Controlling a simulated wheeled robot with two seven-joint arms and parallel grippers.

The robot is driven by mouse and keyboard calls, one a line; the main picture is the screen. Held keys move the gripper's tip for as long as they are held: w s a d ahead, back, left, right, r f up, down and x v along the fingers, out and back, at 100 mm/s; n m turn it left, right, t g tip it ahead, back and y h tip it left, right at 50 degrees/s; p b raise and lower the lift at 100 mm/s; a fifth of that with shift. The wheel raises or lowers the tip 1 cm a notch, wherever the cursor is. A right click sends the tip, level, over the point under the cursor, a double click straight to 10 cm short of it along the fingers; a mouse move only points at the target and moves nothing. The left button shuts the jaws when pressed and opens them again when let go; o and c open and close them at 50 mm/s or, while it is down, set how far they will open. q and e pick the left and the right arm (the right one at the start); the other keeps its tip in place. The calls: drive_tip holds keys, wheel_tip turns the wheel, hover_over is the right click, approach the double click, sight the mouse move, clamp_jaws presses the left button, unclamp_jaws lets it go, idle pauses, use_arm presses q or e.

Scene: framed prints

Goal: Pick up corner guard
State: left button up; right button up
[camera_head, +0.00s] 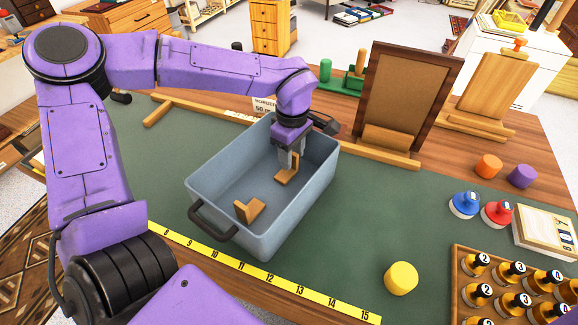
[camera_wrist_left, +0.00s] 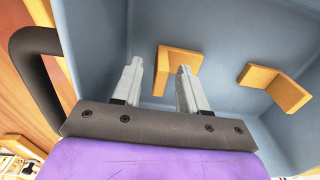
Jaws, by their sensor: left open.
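Two L-shaped wooden corner guards lie in a blue-grey bin (camera_head: 262,232) on the table. One corner guard (camera_head: 249,209) is near the handle end. The other corner guard (camera_head: 284,176) is toward the far end, right at my left gripper (camera_head: 290,162), which reaches down into the bin. In the left wrist view my left gripper (camera_wrist_left: 160,68) is open, with a corner guard (camera_wrist_left: 178,60) just beyond and partly behind its fingertips. It does not look gripped. The second corner guard (camera_wrist_left: 275,88) lies to the right, apart from the fingers. My right gripper is out of view.
The bin walls stand close around my left gripper, with a black handle (camera_head: 213,222) at one end. The green mat between is clear.

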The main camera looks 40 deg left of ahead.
use_arm(q)
clamp_jaws()
